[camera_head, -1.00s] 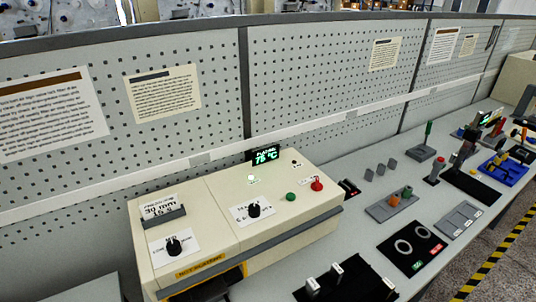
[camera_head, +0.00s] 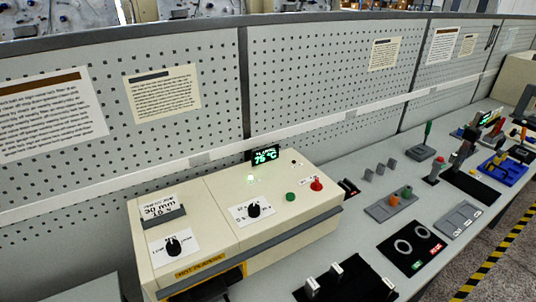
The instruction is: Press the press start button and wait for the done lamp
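The cream press (camera_head: 225,213) stands on the bench at the lower middle. On its top are a green button (camera_head: 291,196) and a red button (camera_head: 316,184) to its right. A small round lamp (camera_head: 251,178) glows pale green-white. A small dark round spot (camera_head: 294,163) near the back shows no glow; I cannot tell which lamp is the done lamp. A display (camera_head: 265,154) at the back reads about 75 °C in green. Two black knobs (camera_head: 254,209) (camera_head: 173,247) sit on white dial plates. Neither gripper is in view, and nothing touches the buttons.
A black pad with white-topped pieces (camera_head: 337,271) lies at the bottom. Right of the press are a black mat with two rings (camera_head: 413,247), a grey tray with orange and green pieces (camera_head: 391,206) and a blue fixture (camera_head: 503,170). A pegboard wall (camera_head: 330,85) stands behind.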

